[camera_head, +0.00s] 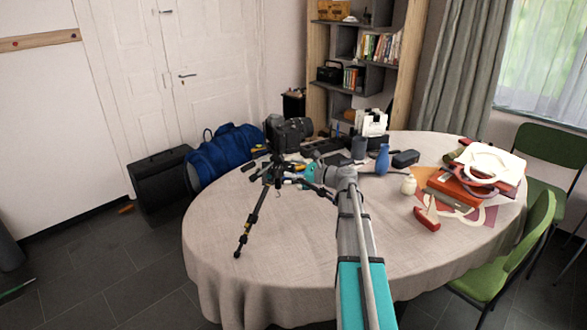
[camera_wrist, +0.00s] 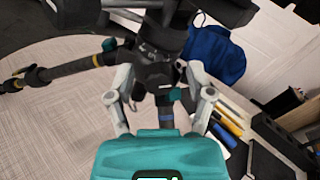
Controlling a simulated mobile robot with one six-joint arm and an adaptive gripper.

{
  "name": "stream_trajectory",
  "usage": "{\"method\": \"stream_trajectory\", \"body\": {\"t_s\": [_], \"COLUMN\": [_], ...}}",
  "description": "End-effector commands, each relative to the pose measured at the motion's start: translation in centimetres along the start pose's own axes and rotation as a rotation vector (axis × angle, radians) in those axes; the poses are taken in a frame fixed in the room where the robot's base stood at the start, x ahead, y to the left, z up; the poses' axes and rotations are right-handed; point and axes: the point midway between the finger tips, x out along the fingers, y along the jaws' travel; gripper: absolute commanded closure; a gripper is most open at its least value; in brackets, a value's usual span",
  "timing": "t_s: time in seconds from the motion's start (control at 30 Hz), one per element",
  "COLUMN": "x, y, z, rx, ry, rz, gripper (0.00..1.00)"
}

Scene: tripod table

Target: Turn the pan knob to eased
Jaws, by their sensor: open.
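A black tripod (camera_head: 262,205) stands on the round table with a dark camera (camera_head: 290,132) on top. In the wrist view the black tripod head (camera_wrist: 163,42) is close in front of me, and one leg (camera_wrist: 75,66) runs out to the left. My gripper (camera_wrist: 160,74) is open, with one grey finger on each side of the tripod's upper part below the head. In the head view my gripper (camera_head: 298,172) reaches the tripod from the right. I cannot tell whether the fingers touch it. I cannot pick out the pan knob for certain; my gripper may partly hide it.
The cloth-covered table (camera_head: 225,240) is clear at the front left. Pens (camera_wrist: 228,120) lie right of the tripod. A blue bag (camera_head: 222,152) is on the floor behind.

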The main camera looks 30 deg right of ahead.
Motion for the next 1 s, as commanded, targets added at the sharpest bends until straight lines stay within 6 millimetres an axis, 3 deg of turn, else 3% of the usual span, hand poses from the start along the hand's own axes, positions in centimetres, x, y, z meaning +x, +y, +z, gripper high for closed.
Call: {"method": "stream_trajectory", "body": {"t_s": [0.27,0.63,1.0], "x": [0.04,0.03,0.05], "y": [0.00,-0.01,-0.06], "z": [0.00,0.00,0.01], "rx": [0.000,0.000,-0.062], "ry": [0.000,0.000,-0.001], "rz": [0.000,0.000,-0.001], "gripper": [0.32,1.00,1.00]}}
